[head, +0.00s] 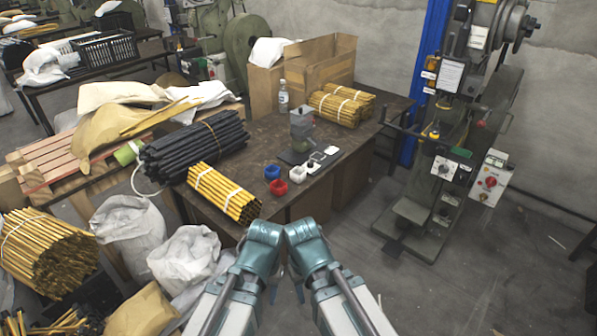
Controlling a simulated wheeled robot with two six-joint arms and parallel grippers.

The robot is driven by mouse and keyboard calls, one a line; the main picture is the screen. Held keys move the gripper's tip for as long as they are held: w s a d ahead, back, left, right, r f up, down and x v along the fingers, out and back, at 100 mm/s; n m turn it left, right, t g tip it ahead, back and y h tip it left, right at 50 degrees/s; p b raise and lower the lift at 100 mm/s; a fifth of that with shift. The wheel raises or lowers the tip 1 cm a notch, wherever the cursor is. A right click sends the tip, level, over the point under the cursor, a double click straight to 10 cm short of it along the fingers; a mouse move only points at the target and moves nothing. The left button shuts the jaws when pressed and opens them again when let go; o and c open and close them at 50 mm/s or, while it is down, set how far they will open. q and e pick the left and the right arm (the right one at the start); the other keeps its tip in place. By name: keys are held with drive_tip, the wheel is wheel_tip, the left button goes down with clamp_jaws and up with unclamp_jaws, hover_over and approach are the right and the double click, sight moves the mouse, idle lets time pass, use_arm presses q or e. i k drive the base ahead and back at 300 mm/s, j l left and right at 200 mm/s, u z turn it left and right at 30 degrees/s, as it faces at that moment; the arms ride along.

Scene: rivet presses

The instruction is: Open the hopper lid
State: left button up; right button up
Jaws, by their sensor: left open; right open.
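No part is clearly recognisable as the hopper lid from here. A rivet press (440,170) stands on the right; its upper end, with a round wheel (513,22), is cut by the top edge, and any lid there cannot be made out. A small grey device (301,124) stands upright on the dark table (262,150). My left gripper (273,290) and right gripper (299,290) are close together at the bottom middle, in front of the table and well apart from the press. Both are open and mostly hidden by my teal wrists; nothing shows in them.
The table carries a black rod bundle (195,145), yellow rod bundles (223,192), a cardboard box (320,60), a bottle (283,98), and blue (272,171), red (278,187) and white (297,174) cups. White sacks (186,257) stand left. The floor (470,285) at right is clear.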

sight(301, 111)
drive_tip(key=i+l+u, duration=0.3)
drive_tip(key=i+l, duration=1.2)
drive_tip(key=i, duration=0.1)
